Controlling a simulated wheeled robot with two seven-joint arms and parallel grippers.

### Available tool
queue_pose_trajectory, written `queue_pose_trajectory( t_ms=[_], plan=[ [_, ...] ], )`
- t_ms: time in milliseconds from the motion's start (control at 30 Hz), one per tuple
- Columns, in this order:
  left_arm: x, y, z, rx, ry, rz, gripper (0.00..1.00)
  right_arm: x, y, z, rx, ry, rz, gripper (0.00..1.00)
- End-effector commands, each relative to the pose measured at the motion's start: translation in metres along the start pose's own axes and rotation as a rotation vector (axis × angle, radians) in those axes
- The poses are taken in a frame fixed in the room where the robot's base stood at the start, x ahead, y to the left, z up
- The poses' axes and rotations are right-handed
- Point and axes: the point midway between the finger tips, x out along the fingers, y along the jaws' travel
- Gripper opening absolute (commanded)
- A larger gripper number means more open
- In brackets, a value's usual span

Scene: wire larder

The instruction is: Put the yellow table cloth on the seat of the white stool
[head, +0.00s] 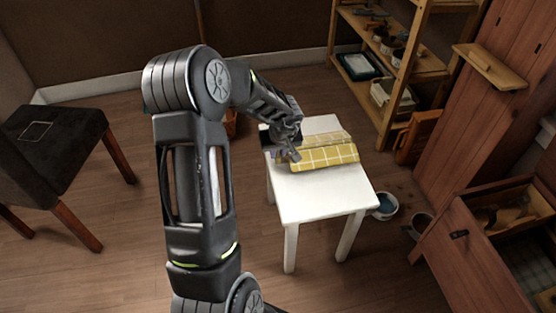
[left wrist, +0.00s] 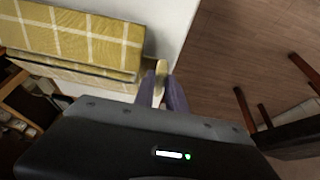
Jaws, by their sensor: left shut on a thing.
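The yellow table cloth (head: 328,157) has a white grid and is folded into a thick pad. It lies on or just above the seat of the white stool (head: 330,197); I cannot tell if its whole underside touches. My left gripper (head: 293,153) is at the cloth's left end, over the seat, shut on a bit of the cloth. In the left wrist view the cloth (left wrist: 85,40) is at upper left, and a pale yellow piece shows between the fingers of the gripper (left wrist: 162,88). The white seat (left wrist: 172,20) shows beside it. My right gripper is not in view.
A dark chair (head: 50,135) stands at the left. A wooden shelf rack (head: 400,75) is behind the stool at right. A bowl (head: 385,206) is on the floor beside the stool. An open wooden drawer (head: 510,215) juts out at the right. The front of the seat is bare.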

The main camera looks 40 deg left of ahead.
Motion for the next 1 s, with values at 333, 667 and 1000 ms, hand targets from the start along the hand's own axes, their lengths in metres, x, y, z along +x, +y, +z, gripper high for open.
queue_pose_trajectory(
  t_ms=[333, 667, 1000],
  plan=[
    [0.03, 0.0, 0.012, 0.0, 0.0, 0.001, 0.0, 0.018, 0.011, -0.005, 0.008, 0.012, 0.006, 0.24],
    [0.031, 0.0, 0.013, 0.001, -0.001, -0.001, 0.22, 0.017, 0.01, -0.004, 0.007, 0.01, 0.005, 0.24],
    [0.031, 0.0, 0.013, 0.0, -0.001, 0.0, 0.38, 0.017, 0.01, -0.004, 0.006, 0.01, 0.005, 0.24]
  ],
)
